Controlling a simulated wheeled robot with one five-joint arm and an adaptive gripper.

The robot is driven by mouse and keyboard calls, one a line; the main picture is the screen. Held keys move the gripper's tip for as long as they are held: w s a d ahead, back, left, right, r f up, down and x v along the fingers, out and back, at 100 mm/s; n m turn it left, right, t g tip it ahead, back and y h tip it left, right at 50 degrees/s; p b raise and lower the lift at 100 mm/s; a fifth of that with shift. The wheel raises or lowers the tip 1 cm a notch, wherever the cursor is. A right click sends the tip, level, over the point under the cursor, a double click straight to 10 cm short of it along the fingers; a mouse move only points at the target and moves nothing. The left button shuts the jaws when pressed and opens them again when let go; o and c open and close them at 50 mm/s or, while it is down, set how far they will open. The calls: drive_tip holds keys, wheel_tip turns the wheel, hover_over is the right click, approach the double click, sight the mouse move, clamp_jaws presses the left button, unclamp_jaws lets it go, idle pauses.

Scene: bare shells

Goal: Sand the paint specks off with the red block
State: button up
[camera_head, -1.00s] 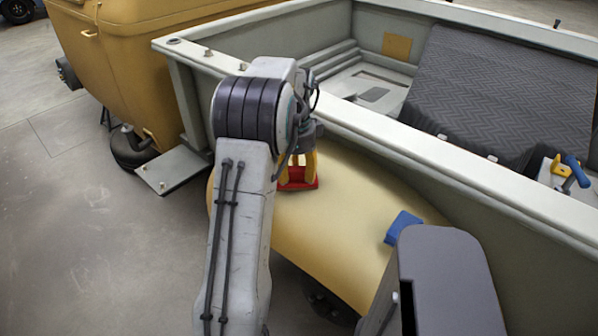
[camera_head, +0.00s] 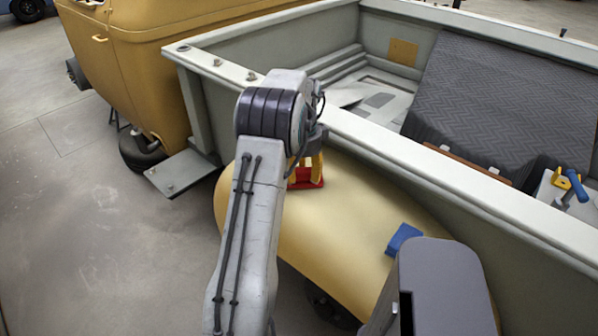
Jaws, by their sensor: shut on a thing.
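The red block (camera_head: 308,180) is at the upper part of the yellow fender (camera_head: 310,230), close to the grey truck bed wall. My gripper (camera_head: 307,165), with yellow fingers, is shut on the red block from above. The block seems to touch the fender, but its underside is hidden. My arm covers part of the fender's left side. I can make out no paint specks on the visible fender; any under the block or behind my arm are hidden.
A blue block (camera_head: 403,238) lies on the fender's right part. The truck bed wall (camera_head: 420,165) rises behind the fender. A grey step plate (camera_head: 180,174) juts out at left. A blue-handled tool (camera_head: 573,187) and yellow piece sit in the bed. Floor at left is clear.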

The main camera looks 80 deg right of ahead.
drive_tip(key=shift+s+d+p, duration=0.5)
drive_tip(key=shift+d+p, duration=0.3)
drive_tip(key=shift+p, duration=0.15)
drive_tip(key=shift+s+d+p, duration=0.45)
drive_tip(key=shift+d+p, duration=0.35)
drive_tip(key=shift+p, duration=0.15)
drive_tip(key=shift+r, duration=0.1)
